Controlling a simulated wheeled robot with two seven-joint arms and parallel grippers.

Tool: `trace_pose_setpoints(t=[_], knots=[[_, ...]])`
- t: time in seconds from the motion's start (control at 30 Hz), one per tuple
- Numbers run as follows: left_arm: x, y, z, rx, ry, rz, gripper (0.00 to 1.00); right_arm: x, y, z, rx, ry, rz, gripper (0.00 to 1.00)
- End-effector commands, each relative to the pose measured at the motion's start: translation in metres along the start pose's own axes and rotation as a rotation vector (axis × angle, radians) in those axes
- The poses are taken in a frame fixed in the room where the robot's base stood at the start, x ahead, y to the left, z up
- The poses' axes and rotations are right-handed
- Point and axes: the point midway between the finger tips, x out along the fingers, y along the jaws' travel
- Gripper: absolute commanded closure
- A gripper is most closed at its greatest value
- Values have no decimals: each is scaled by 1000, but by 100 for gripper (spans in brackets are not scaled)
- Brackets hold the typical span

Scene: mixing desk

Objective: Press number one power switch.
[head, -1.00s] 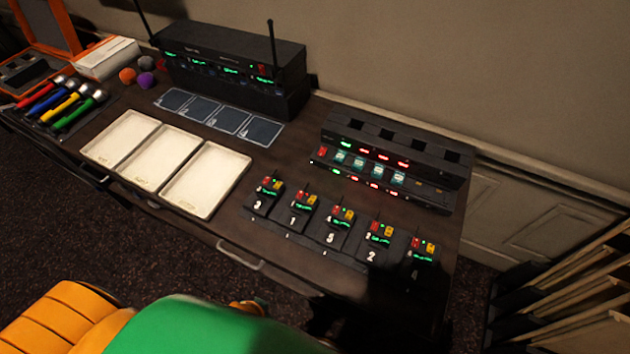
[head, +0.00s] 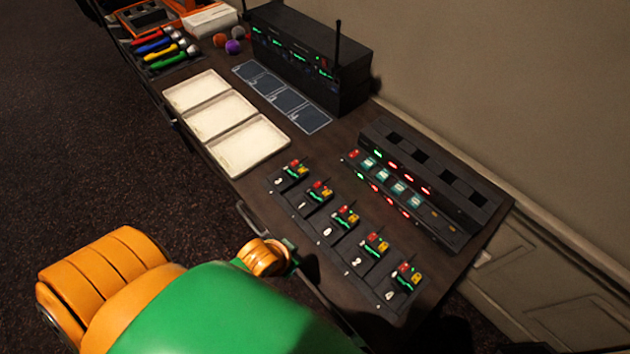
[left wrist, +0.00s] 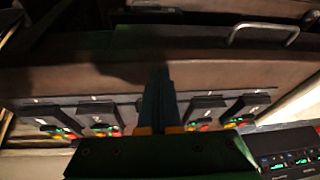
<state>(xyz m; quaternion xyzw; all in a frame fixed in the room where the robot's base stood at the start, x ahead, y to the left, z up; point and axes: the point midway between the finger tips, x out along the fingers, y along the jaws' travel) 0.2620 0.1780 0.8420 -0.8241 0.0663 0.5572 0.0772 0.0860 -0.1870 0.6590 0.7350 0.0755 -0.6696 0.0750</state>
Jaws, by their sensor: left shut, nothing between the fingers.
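A row of numbered black packs lies along the desk's front edge, each with red and yellow buttons and a green display. The number one pack (head: 307,206) is second from the far end, with its red switch (head: 319,186) in plain sight. My left gripper (left wrist: 160,76) is shut and empty in the left wrist view. Its fingers hang in front of the middle of the row, and packs show on both sides. No touch is visible. In the head view my green and orange forearm largely hides the gripper. My right gripper is out of view.
White trays (head: 253,146) lie beyond the packs. A black charging rack (head: 440,190) with red and green lights stands behind them, and a receiver with antennas (head: 310,60) at the back. A drawer handle (left wrist: 262,30) juts from the desk front.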

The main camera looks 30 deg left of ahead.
Motion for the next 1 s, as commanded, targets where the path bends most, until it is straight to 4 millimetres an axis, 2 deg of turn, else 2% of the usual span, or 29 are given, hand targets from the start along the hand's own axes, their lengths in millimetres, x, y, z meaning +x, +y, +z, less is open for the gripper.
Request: trace_pose_setpoints(t=[0.37,0.6,0.7,0.83,1.0], knots=[[-12,-43,-57,56,236,5,100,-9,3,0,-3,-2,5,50],[-45,-88,-110,87,436,67,100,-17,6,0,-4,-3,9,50],[-61,-102,-126,87,491,97,100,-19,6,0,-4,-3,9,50],[-72,-112,-137,83,525,119,100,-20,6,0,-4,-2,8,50],[-74,-114,-139,79,533,127,100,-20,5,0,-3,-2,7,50]])
